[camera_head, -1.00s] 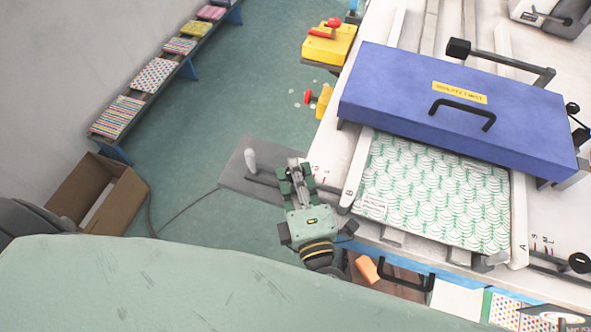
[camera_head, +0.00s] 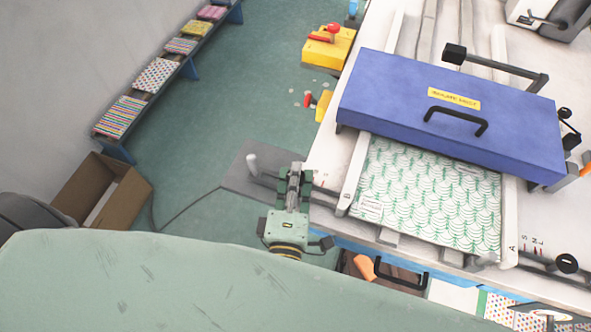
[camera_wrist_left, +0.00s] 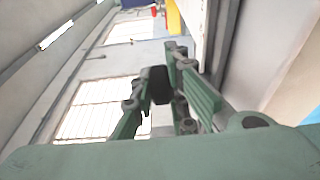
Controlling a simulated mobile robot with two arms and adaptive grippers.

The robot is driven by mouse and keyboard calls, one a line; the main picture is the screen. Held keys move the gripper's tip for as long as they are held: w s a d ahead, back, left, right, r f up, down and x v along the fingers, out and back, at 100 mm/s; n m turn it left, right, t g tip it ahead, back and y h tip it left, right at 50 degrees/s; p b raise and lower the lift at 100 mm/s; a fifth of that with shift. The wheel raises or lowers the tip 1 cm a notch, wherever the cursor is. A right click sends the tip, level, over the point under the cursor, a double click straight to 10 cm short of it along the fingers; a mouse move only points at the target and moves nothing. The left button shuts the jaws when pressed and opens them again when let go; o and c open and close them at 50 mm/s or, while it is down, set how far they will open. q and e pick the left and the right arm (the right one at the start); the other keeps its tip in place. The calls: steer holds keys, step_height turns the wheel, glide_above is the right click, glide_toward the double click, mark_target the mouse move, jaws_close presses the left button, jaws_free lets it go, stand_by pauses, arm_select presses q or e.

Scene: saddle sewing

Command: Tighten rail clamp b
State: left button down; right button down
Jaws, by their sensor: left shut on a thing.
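My left gripper (camera_head: 293,180) is at the left front corner of the white table, by the rail end beside the strip marked B (camera_head: 345,195). In the left wrist view its green fingers (camera_wrist_left: 160,92) are shut on a dark knob (camera_wrist_left: 159,84), which appears to be the knob of rail clamp b. In the head view the fingers mostly hide this knob. A matching black knob (camera_head: 567,263) shows on the rail near the strip marked A (camera_head: 509,240). My right gripper is not in view.
A blue lid (camera_head: 400,95) with a black handle stands over green-patterned fabric (camera_head: 430,200) on the table. A cardboard box (camera_head: 120,205) is on the floor at left. Yellow devices (camera_head: 325,52) line the table's left edge.

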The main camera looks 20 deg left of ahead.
arm_select(q)
steer(key=shift+r+m+h+p, duration=0.2)
steer(key=shift+m+h+p, duration=0.2)
steer(key=shift+m+h, duration=0.85)
steer(key=shift+h, duration=0.45)
steer(key=c, duration=1.8)
jaws_free()
steer(key=shift+f, duration=0.1)
steer(key=s, duration=1.2)
steer(key=shift+s, duration=0.1)
